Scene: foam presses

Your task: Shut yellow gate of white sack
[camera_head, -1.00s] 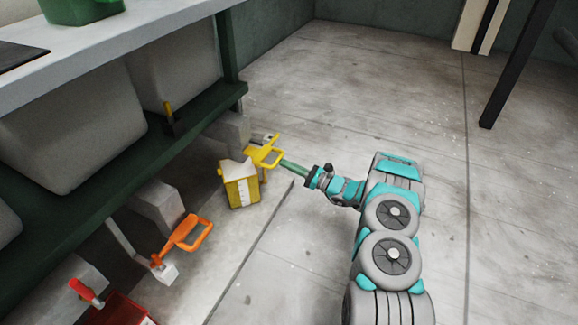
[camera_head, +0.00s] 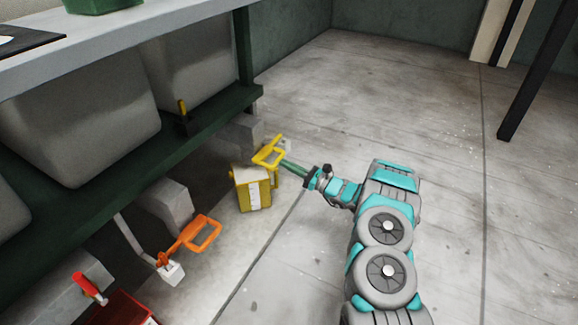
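A yellow handle (camera_head: 268,153) with a looped frame, which looks like the yellow gate, stands tilted above and behind a yellow box (camera_head: 253,192). The white sack seems to be the pale filling (camera_head: 249,174) at the box's top; the handle is close over its far right edge. My gripper (camera_head: 285,164) reaches in from the right, its green fingers at the right end of the handle. They appear to touch it, but I cannot tell for sure. The fingers are too small to show whether they are open or shut.
An orange handle (camera_head: 203,235) and a red bin (camera_head: 119,308) with a red lever (camera_head: 88,289) are at the lower left. A green-framed bench (camera_head: 120,147) holds large grey tubs (camera_head: 85,120) on the left. A dark post (camera_head: 526,75) stands far right.

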